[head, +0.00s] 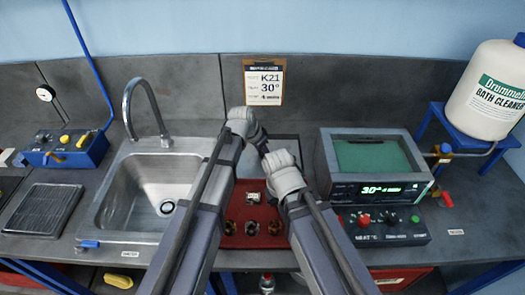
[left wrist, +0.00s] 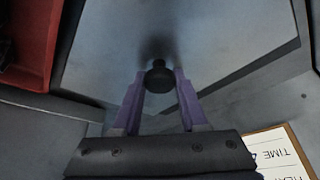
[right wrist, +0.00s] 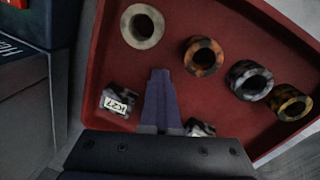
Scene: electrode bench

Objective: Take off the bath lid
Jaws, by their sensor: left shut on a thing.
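The lid is a flat grey metal plate (left wrist: 215,45) with a black knob (left wrist: 159,80). My left gripper (left wrist: 160,72) is shut on the knob, one purple finger on each side. In the head view my arms mostly hide the lid, left of the bath. The bath (head: 327,165) is a grey box at right, uncovered, with green inside and a lit display reading 30. My right gripper (right wrist: 160,75) has its fingers together over the red tray (right wrist: 225,25), with nothing seen between them. I cannot tell whether the lid touches the bench.
The red tray holds several ring-shaped pieces, including a pale one (right wrist: 142,26), and a piece labelled K27 (right wrist: 117,102). A sink (head: 150,190) is at left. A control box (head: 385,226) stands before the bath; a cleaner bottle (head: 490,90) stands at far right. A K21 30° card (head: 264,82) hangs behind.

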